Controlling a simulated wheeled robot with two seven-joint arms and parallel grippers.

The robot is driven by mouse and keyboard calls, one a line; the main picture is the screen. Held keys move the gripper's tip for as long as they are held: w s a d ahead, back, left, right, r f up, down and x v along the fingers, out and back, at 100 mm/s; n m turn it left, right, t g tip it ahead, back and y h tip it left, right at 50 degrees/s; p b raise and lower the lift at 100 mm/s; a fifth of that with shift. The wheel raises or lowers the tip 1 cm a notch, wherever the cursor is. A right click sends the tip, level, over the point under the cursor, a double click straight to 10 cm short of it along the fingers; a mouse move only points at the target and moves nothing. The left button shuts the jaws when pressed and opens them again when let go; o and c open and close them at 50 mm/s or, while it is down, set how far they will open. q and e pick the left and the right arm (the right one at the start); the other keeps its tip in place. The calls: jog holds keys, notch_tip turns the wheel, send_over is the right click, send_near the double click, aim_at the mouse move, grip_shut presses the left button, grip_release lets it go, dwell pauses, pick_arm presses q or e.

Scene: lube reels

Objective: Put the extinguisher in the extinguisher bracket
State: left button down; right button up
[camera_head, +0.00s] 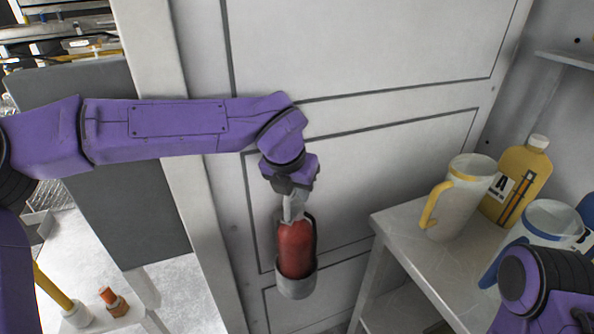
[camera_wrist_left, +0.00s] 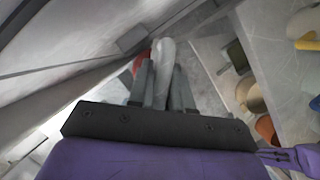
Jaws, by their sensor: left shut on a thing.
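The red extinguisher (camera_head: 296,247) stands upright against the pale wall panel, with its lower end inside the grey cup of the extinguisher bracket (camera_head: 297,287). My left gripper (camera_head: 293,208) is above it, shut on the light grey top of the extinguisher. In the left wrist view the two dark fingers (camera_wrist_left: 162,88) close around the pale top piece, and a bit of the red body (camera_wrist_left: 138,63) shows behind them. Whether the extinguisher rests on the bottom of the cup is hidden. The right gripper is not in view; only part of my right arm shows at the lower right.
A pale bench (camera_head: 420,262) at the right holds a white jug with a yellow handle (camera_head: 459,200), a yellow bottle (camera_head: 520,180) and a blue-and-white container (camera_head: 552,222). A door-frame post (camera_head: 190,190) stands left of the bracket. The wall around the bracket is clear.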

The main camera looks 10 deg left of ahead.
pick_arm(q)
jog(key=shift+w+f, duration=0.1)
jog(key=shift+f, duration=0.05)
jog(key=c, duration=1.4)
grip_release()
jog(key=shift+f, duration=0.15)
jog(key=o, duration=0.4)
jog(key=shift+c, duration=0.2)
jog(key=v, duration=1.2)
jog(key=shift+s+b, duration=0.2)
jog(key=shift+b, duration=0.2)
